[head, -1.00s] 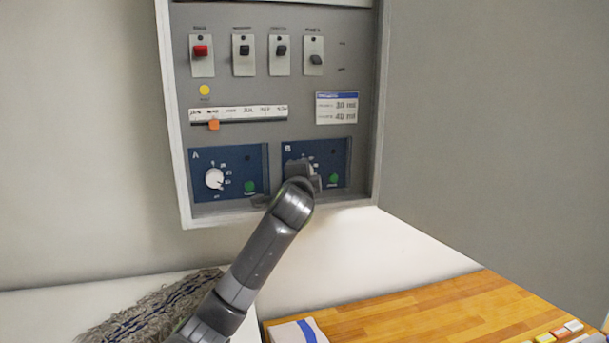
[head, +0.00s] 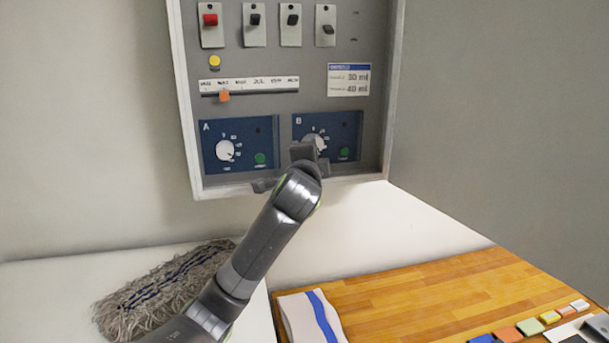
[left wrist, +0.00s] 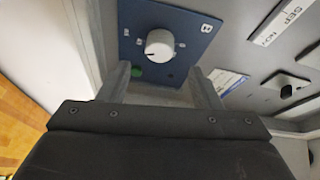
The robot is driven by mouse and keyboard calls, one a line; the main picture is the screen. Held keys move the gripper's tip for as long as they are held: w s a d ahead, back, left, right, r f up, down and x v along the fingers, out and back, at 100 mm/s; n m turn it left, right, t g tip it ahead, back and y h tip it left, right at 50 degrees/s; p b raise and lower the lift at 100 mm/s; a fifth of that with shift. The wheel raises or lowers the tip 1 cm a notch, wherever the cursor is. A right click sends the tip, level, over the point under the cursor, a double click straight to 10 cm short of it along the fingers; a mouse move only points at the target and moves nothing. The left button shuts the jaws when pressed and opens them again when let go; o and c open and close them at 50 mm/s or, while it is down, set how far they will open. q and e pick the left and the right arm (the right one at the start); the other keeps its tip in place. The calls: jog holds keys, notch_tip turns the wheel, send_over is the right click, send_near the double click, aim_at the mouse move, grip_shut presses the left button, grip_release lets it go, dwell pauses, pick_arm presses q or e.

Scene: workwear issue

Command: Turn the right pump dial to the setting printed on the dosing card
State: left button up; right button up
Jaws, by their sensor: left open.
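The right pump dial (head: 314,141) is a white knob on the blue plate marked B, low on the grey wall panel. My left gripper (head: 308,158) is just in front of it and hides part of it in the head view. In the left wrist view the dial (left wrist: 159,45) shows whole, between and beyond the tips of my left gripper (left wrist: 160,72). The jaws are open, with nothing between them, and look clear of the knob. The dosing card (head: 349,79) is on the panel above plate B, with lines reading 30 ml and 40 ml. My right gripper is not in view.
A similar white dial (head: 225,151) sits on plate A to the left. Each plate has a green button, (head: 344,153) on B. A slider (head: 224,96) and several switches are above. A mop head (head: 160,285) and folded cloth (head: 311,318) lie below.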

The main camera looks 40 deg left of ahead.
pick_arm(q)
jog(key=v, duration=1.1)
jog(key=shift+f, duration=0.1)
